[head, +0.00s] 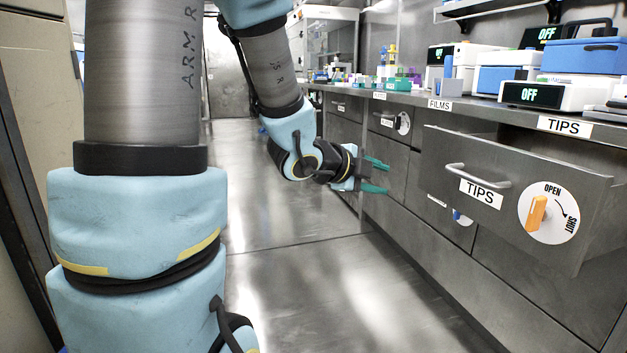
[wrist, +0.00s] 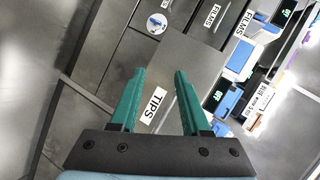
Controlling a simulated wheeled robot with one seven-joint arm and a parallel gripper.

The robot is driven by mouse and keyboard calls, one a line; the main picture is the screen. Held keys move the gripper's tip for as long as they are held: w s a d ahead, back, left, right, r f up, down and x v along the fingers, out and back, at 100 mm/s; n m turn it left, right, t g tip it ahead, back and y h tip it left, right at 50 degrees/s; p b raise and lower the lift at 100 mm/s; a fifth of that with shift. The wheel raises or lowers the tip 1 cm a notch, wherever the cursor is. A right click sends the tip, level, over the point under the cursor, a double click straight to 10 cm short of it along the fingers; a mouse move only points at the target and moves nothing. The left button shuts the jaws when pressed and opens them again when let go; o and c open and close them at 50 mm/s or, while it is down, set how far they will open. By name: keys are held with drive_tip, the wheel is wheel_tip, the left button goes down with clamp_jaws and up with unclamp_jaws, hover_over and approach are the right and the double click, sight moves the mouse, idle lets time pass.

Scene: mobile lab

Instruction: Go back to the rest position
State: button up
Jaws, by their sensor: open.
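My gripper (head: 375,177) is open, with nothing between its green fingers. In the head view it hangs over the aisle, to the left of the drawer fronts and apart from them. In the wrist view my gripper (wrist: 157,85) has its fingers spread, with the drawer labelled TIPS (wrist: 172,55) beyond them. In the head view the TIPS drawer (head: 447,150) stands pulled out from the counter. Its orange knob (head: 537,212) sits on a round dial marked OPEN and SHUT, turned near OPEN.
The steel counter (head: 480,103) runs along the right, with devices and a blue-topped box (head: 590,55) on it. Closed drawers and cupboards (head: 345,130) line its front. The steel floor (head: 290,260) of the aisle is clear. A pale cabinet (head: 38,100) stands at the left.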

drive_tip(key=w+a+f+n+y, duration=0.1)
drive_tip(key=a+f+n+y, duration=0.3)
drive_tip(key=a+n, duration=0.35)
drive_tip(key=a+f+n+y, duration=0.35)
drive_tip(key=a+n, duration=0.25)
drive_tip(key=a, duration=0.2)
drive_tip(key=s+a+f+n+g+y+p, duration=0.1)
drive_tip(key=s+a+f+n+g+y, duration=0.25)
drive_tip(key=s+a+n+g, duration=0.55)
wheel_tip(320, 180, up, 38)
drive_tip(key=s+d+n+t+p, duration=0.1)
drive_tip(key=s+n+t+p, duration=0.1)
drive_tip(key=p, duration=3.6)
drive_tip(key=shift+d+f+t, duration=0.2)
drive_tip(key=shift+d+t, duration=0.15)
drive_tip(key=shift+t, duration=0.05)
